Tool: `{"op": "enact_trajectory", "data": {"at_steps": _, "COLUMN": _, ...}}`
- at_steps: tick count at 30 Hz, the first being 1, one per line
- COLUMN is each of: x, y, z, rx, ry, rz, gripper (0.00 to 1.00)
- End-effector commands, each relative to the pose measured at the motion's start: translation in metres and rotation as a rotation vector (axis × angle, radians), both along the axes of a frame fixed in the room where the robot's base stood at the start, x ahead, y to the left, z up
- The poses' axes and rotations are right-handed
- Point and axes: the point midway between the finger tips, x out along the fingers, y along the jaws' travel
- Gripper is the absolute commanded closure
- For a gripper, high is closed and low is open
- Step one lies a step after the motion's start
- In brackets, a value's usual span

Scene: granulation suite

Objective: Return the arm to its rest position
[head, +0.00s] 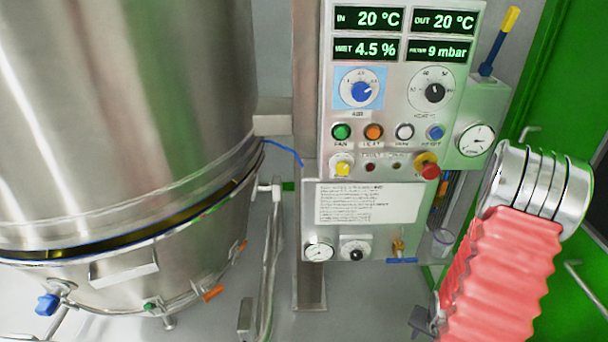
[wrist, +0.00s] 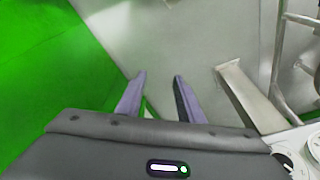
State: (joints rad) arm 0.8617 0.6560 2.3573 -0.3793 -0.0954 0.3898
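My gripper (wrist: 159,76) shows in the wrist view with its two grey-violet fingers apart. The gap between them is empty, with pale grey floor (wrist: 180,35) beyond the fingertips. The gripper touches nothing that I can see. In the head view I cannot clearly make out the gripper.
In the head view, a large steel vessel (head: 120,90) fills the left. A control panel (head: 312,215) with displays, knobs and gauges stands in the middle, on a steel post (head: 307,60). A green wall (head: 530,110) is at right. In the wrist view, the post's foot (wrist: 248,95) is right of the fingers.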

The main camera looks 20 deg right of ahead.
Motion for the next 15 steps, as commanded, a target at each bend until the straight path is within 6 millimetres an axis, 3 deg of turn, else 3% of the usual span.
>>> {"op": "enact_trajectory", "data": {"at_steps": 15, "x": 0.008, "y": 0.055, "z": 0.117, "rx": 0.0, "ry": 0.172, "rz": 0.206, "gripper": 0.66}}
